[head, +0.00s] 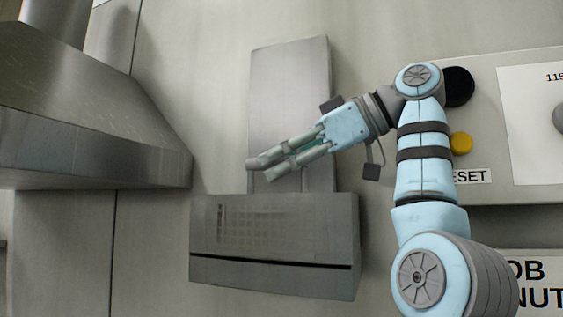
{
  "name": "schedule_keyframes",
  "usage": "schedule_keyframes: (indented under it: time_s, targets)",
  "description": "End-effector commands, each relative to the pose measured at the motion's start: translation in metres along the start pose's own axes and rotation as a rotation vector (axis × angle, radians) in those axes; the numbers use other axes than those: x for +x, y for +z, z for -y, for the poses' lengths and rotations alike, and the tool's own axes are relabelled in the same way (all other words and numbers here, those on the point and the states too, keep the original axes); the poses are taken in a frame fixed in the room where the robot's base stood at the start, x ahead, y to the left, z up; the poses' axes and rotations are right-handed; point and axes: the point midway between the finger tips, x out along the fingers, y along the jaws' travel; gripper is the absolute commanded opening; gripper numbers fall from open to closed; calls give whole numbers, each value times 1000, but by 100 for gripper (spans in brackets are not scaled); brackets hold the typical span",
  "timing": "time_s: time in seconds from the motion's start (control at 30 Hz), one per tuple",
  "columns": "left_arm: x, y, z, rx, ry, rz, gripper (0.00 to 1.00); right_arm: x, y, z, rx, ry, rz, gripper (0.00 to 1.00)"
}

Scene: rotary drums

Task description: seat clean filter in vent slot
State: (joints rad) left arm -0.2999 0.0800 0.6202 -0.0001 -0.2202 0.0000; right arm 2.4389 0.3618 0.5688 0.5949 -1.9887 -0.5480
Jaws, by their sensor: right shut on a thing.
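My right gripper (268,170) reaches in from the right, its fingers pointing left and slightly down. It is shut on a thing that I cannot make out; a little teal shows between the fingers. It is in front of a tall grey duct (290,85), just above a grey metal box (330,225). The box has a faint grid on its front and a dark horizontal slot (270,263) low down. I cannot tell whether this is the vent slot. No clean filter can be clearly identified. My left gripper is out of view.
A large metal hood (80,110) juts out at the upper left. At the right, a control panel (485,90) carries a black knob (459,87), a yellow button (461,143) and a RESET label. My right arm covers part of it. The wall below the hood is clear.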

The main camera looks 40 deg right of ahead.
Motion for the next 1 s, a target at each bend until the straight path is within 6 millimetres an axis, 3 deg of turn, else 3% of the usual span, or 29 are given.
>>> schedule_keyframes:
  time_s: [0.07, 0.1, 0.23, 0.77, 0.87, 1.0]
  targets:
    - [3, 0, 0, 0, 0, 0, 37, 1, 3, 1, 0, 0, -1, 0]
    - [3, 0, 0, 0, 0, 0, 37, 1, 2, 0, 0, 0, -1, 21]
    - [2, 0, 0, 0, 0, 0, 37, 1, 2, 0, 0, 0, -1, 41]
    - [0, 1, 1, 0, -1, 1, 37, 0, 0, 0, 0, 0, 0, 41]
    - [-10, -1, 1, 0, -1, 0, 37, -4, -10, -2, 0, 0, 0, 41]
    - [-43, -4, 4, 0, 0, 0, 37, -17, -41, -8, 0, 0, -1, 41]
